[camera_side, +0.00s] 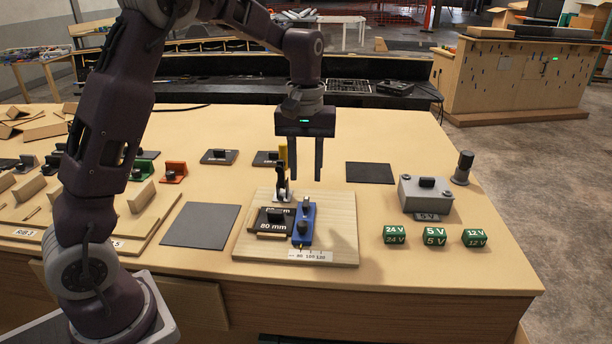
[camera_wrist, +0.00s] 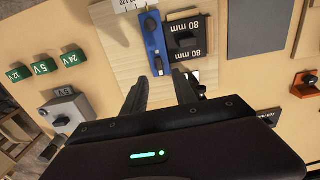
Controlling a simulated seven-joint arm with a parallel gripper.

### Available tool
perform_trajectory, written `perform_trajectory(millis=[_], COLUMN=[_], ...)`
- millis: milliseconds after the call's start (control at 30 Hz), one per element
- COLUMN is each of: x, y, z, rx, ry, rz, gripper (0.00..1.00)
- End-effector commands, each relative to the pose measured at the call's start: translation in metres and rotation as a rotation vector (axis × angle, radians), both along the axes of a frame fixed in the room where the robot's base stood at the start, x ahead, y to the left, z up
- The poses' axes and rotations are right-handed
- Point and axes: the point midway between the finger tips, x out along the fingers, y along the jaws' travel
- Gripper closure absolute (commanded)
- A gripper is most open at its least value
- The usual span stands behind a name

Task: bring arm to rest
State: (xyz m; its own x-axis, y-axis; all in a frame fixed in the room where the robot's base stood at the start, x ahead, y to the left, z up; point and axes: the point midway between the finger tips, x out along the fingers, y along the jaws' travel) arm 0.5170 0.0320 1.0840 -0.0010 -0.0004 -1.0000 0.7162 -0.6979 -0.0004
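My gripper (camera_side: 305,165) hangs fingers down above the back part of a light wooden board (camera_side: 345,215). Its two fingers are apart with nothing between them. In the wrist view my gripper (camera_wrist: 160,95) also shows a clear gap between the fingers. On the board are a black block marked 80 mm (camera_side: 270,226), a blue piece with a dark knob (camera_side: 304,224), and a dark upright lever-like part (camera_side: 282,182) at the back. The blue piece (camera_wrist: 153,35) and the 80 mm block (camera_wrist: 187,40) lie side by side in the wrist view.
A grey box with a black knob (camera_side: 426,194) stands at the right, behind green 24 V (camera_side: 394,235), 5 V (camera_side: 434,236) and 12 V (camera_side: 474,237) blocks. Dark flat pads lie left (camera_side: 201,225) and behind right (camera_side: 369,173). A dark post (camera_side: 462,168) stands near the right edge.

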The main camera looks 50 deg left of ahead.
Motion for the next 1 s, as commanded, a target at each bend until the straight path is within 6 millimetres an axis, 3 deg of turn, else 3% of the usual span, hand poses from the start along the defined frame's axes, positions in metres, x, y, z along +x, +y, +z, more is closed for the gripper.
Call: perform_trajectory(millis=[67, 133, 200, 300, 400, 500, 600, 700, 1000], x=[-0.01, -0.033, -0.071, -0.134, -0.191, -0.231, -0.253, -0.26, -0.261], y=[-0.005, -0.017, -0.033, -0.054, -0.068, -0.075, -0.078, -0.078, -0.078], z=[0.014, 0.041, 0.07, 0.095, 0.099, 0.09, 0.08, 0.075, 0.075], rx=[-0.007, -0.017, -0.019, 0.009, 0.068, 0.131, 0.178, 0.197, 0.197], ry=[-0.026, -0.081, -0.155, -0.265, -0.357, -0.421, -0.455, -0.467, -0.465], rz=[-0.03, -0.102, -0.212, -0.393, -0.56, -0.684, -0.757, -0.784, -0.784], gripper=[0.66, 0.66, 0.66, 0.66, 0.66, 0.66, 0.66, 0.66, 0.66])
